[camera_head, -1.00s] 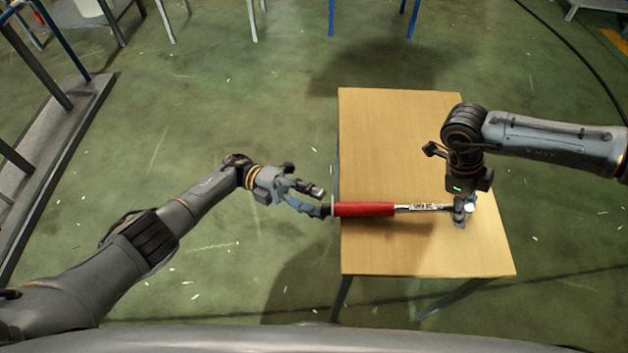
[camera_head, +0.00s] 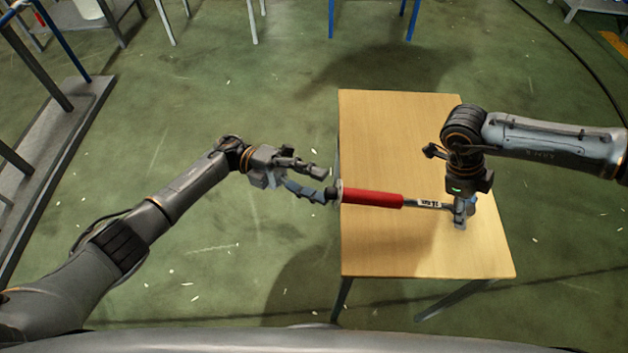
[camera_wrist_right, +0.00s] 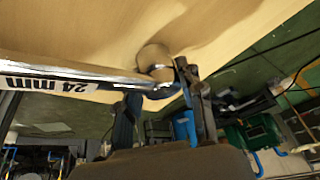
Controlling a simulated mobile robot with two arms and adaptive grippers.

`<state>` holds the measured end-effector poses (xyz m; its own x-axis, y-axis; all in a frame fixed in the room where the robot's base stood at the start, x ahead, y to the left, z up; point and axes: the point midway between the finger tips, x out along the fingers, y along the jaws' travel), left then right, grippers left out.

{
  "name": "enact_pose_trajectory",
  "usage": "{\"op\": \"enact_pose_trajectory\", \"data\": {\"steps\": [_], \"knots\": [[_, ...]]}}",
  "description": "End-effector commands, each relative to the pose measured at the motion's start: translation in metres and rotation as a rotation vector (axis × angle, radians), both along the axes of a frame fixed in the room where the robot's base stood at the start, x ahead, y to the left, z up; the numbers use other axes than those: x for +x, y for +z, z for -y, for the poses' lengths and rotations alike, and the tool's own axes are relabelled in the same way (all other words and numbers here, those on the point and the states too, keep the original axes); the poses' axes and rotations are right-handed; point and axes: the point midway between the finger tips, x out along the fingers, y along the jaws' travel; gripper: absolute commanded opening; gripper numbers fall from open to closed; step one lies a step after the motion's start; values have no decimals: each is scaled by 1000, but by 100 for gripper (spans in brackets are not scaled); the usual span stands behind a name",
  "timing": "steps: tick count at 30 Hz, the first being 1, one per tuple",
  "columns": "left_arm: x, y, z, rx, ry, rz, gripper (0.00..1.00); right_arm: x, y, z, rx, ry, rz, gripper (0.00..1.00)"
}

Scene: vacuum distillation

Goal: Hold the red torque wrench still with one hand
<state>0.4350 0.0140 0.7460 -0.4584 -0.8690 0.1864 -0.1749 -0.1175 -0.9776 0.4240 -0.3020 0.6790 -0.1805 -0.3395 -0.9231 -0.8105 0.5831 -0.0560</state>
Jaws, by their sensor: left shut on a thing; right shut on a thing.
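The red torque wrench (camera_head: 372,199) lies across the small wooden table, its red grip to the left and its metal shaft and head to the right. The grip's black end reaches past the table's left edge. My left gripper (camera_head: 325,184) is at that end, its lower finger against it and its upper finger standing apart above; it is shut on the wrench. My right gripper (camera_head: 463,213) points down over the table, shut on the wrench's head end. In the right wrist view the shaft (camera_wrist_right: 100,76), marked "24 mm", runs to a round head between the right fingers (camera_wrist_right: 162,100).
The wooden table (camera_head: 400,130) is bare behind and in front of the wrench. Green floor lies open around it. A grey frame (camera_head: 60,150) stands at the far left, and table legs show along the back.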

Motion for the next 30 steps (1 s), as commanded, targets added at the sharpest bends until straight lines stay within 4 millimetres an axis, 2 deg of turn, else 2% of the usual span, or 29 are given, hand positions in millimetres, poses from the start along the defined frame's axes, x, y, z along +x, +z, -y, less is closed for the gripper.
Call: {"op": "enact_pose_trajectory", "data": {"steps": [5, 6, 9, 20, 23, 30], "knots": [[1, 3, -1, -7, -1, 2, 45, -2, -2, 3, -7, -4, -5, 0], [1, 3, -1, -7, -1, 2, 45, -2, -2, 3, -7, -4, -5, 46], [1, 2, 0, -6, -1, 3, 45, -2, -2, 2, -5, -3, -4, 64], [0, 1, 0, -4, 0, 1, 45, 0, 2, 0, -1, 0, -2, 64], [0, 1, 0, -4, 0, 1, 45, 2, 11, -4, -2, -1, -2, 64], [0, 1, 0, -4, -1, 1, 45, 9, 45, -16, -2, -1, 0, 64]]}}
